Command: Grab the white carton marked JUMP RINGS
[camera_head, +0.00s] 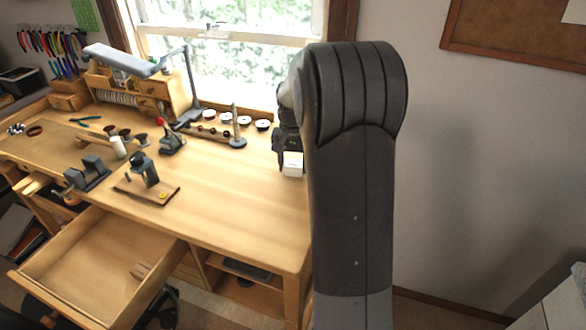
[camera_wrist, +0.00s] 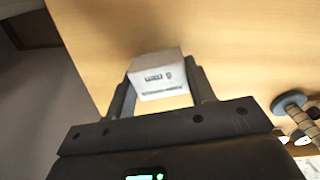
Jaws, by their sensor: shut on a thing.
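The white carton (camera_wrist: 158,78) sits between the two fingers of my gripper (camera_wrist: 160,95) in the wrist view. Dark print shows on its face but is too blurred to read. My gripper is shut on the carton, with a finger at each side. In the head view the white carton (camera_head: 293,164) shows just left of my arm, below my dark gripper, over the right end of the workbench (camera_head: 230,205). I cannot tell whether the carton touches the bench top.
A ring stand (camera_head: 236,128) and several small round dishes (camera_head: 262,125) stand along the window side. A small vise on a wooden board (camera_head: 146,175) stands mid-bench. An open drawer (camera_head: 95,265) juts out in front. The bench top left of the carton is clear.

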